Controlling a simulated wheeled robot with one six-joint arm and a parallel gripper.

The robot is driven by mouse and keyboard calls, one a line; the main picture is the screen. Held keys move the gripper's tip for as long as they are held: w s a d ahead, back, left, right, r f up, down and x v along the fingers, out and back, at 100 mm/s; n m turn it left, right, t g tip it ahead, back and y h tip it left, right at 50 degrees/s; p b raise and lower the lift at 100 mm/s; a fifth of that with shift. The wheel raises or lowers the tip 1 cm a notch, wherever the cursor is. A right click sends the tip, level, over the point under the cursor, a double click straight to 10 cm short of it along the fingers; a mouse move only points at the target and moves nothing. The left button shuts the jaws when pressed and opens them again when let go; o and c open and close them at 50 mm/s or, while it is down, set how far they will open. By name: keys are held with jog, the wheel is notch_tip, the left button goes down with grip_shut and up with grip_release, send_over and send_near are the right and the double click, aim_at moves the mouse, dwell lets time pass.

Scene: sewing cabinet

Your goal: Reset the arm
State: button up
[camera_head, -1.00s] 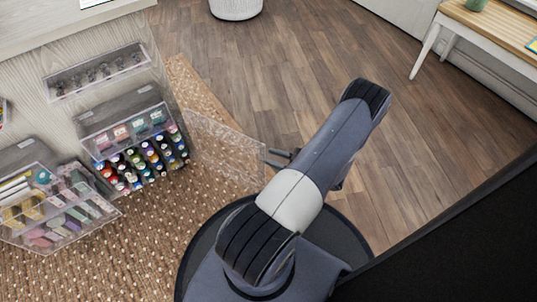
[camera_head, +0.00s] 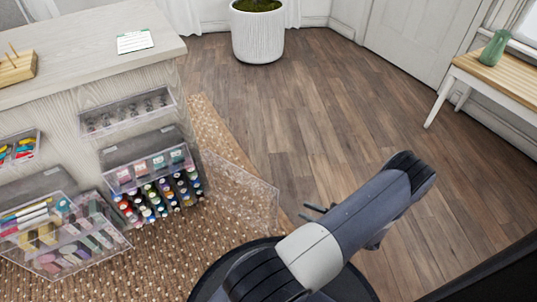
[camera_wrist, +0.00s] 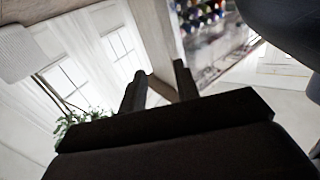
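My gripper (camera_head: 317,211) shows in the head view at the end of my arm, partly hidden behind the forearm. It is just right of a clear open panel (camera_head: 240,190) of the cabinet, above the floor; I cannot tell whether they touch. In the wrist view, the two dark fingers of my gripper (camera_wrist: 160,85) stand apart with nothing seen between them. The arm is bent and reaches toward the upper right.
An open drawer of colourful spools (camera_head: 160,200) and another clear drawer (camera_head: 65,240) jut from the white cabinet (camera_head: 100,65). A white planter (camera_head: 257,38) stands at the back, and a bench (camera_head: 495,85) at the right. The wooden floor (camera_head: 310,100) between is clear.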

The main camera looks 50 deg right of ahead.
jog(key=w+a+b, duration=0.2)
jog(key=w, duration=0.8)
jog(key=shift+b, duration=0.35)
jog(key=shift+w, duration=0.1)
jog(key=shift+d, duration=0.1)
